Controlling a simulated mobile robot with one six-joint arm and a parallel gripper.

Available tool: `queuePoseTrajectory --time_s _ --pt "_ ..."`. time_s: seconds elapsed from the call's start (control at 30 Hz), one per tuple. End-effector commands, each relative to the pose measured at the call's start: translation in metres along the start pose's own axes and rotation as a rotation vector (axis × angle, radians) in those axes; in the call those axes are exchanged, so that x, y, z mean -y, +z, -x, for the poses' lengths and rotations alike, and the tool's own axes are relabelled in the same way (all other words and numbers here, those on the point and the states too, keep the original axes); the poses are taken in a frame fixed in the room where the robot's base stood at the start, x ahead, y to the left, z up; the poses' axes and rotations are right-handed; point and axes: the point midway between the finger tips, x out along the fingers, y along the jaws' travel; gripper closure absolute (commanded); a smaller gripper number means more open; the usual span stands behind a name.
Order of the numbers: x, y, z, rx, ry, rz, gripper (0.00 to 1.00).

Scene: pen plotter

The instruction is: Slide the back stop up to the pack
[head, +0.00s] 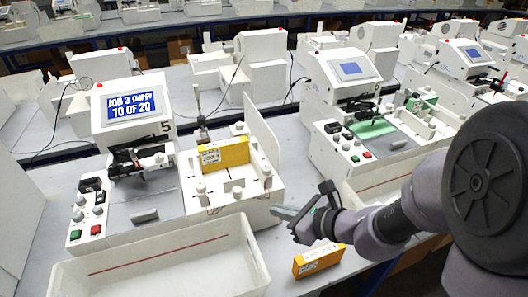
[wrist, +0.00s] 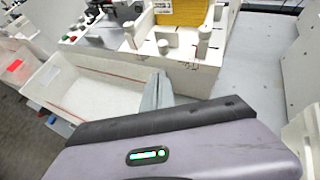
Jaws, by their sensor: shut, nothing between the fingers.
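A yellow pack (head: 223,154) stands on edge in the white feeder bay (head: 233,196) of the near plotter. White posts and knobs stand around it, one at its right (head: 266,172) and one at its front left (head: 201,191). I cannot tell for sure which part is the back stop. My gripper (head: 281,213) is shut and empty, in front and to the right of the bay, apart from it. In the wrist view, the shut fingers (wrist: 157,92) point toward the bay, with the pack (wrist: 180,12) beyond and white posts (wrist: 204,38) in front of it.
A second yellow pack (head: 318,260) lies on the table below my gripper. A white open tray (head: 155,275) stands in front of the plotter. A tall white panel (head: 262,135) rises right of the bay.

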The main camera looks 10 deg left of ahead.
Motion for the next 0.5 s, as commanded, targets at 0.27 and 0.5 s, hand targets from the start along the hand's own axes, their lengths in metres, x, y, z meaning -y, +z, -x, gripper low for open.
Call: queuePoseTrajectory --time_s 0.27,0.5 --pt "0.006 -0.009 -0.041 0.0 -0.018 -0.048 1.0" --pt "0.007 -0.008 -0.094 0.002 -0.018 -0.046 1.0"
